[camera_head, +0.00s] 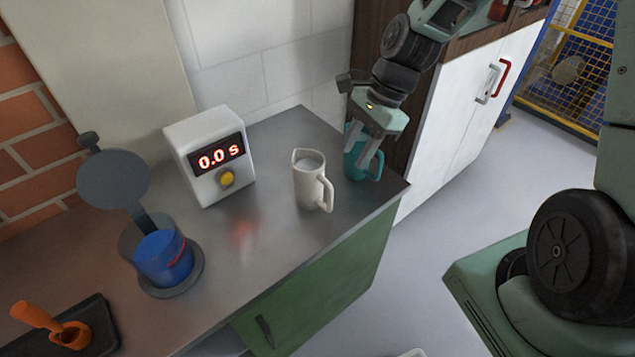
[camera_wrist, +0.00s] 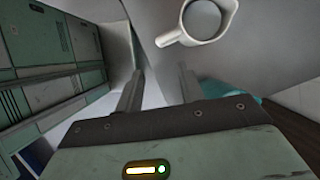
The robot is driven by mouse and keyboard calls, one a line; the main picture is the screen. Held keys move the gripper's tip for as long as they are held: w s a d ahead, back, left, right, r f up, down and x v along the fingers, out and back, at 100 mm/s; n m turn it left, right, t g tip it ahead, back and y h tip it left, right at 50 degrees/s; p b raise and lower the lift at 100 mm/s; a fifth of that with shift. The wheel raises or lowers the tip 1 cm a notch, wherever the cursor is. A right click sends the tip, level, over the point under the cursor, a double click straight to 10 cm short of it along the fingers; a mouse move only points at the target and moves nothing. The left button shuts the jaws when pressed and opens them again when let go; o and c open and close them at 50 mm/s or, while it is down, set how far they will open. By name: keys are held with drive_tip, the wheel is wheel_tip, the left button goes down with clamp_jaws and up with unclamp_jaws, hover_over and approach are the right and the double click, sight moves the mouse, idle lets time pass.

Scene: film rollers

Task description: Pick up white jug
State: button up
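The white jug (camera_head: 309,182) stands upright on the metal counter (camera_head: 270,220), with its handle toward the lower right. It also shows at the top of the wrist view (camera_wrist: 205,18), with its handle pointing left. A teal jug (camera_head: 355,158) stands right of the white one, partly hidden behind my gripper. My gripper (camera_head: 368,165) is above and at the teal jug, pointing down, apart from the white jug. In the wrist view its two fingers (camera_wrist: 158,92) are spread with nothing seen between them. Whether a finger touches the teal jug cannot be told.
A white timer box (camera_head: 208,155) reading 0.0 s stands left of the white jug. Farther left are a blue container (camera_head: 163,257) with a raised grey lid and a dark tray (camera_head: 85,335) with an orange tool. The counter front near the white jug is clear.

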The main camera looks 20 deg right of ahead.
sight(332, 195)
drive_tip(key=p+x, duration=0.1)
drive_tip(key=x, duration=1.2)
clamp_jaws()
